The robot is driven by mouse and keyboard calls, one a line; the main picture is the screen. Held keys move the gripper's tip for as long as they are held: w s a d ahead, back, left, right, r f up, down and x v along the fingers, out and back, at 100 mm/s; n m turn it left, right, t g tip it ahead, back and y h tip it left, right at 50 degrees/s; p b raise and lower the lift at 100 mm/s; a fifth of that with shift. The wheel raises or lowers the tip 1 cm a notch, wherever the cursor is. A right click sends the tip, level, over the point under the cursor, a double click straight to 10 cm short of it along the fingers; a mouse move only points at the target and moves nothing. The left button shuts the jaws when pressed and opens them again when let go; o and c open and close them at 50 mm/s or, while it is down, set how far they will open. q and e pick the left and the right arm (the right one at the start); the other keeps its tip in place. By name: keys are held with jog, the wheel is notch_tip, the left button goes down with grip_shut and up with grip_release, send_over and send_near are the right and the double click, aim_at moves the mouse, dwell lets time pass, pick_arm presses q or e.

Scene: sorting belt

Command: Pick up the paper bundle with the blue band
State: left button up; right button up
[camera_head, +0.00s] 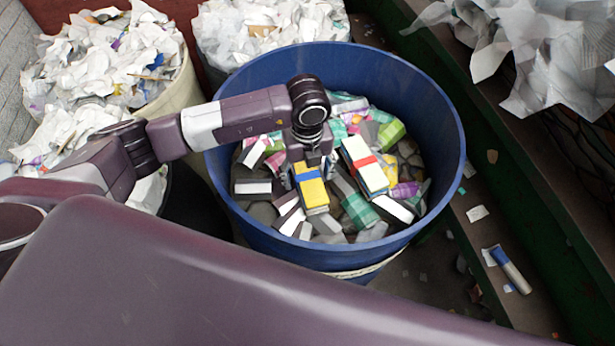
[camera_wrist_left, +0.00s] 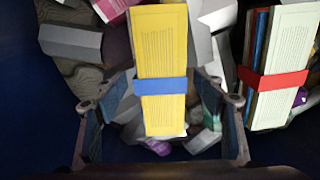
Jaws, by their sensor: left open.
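The yellow paper bundle with the blue band (camera_head: 314,192) lies in the blue bin (camera_head: 447,115), on top of mixed pieces. My left gripper (camera_head: 308,176) points down into the bin at this bundle. In the left wrist view the bundle (camera_wrist_left: 160,50) stretches from the top edge to between the fingers of my left gripper (camera_wrist_left: 163,103). The fingers are open, one on each side of the bundle near its blue band, with gaps showing. My right gripper is not in view.
A cream bundle with a red band (camera_head: 366,165) lies just right of the yellow one; it also shows in the left wrist view (camera_wrist_left: 290,60). The bin's high rim surrounds them. Containers of crumpled paper (camera_head: 105,60) stand behind and left.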

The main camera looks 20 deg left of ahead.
pick_arm(q)
jog(key=shift+f, duration=0.2)
jog(key=c, duration=1.5)
jog(key=shift+o, duration=0.2)
jog(key=shift+r, duration=0.1)
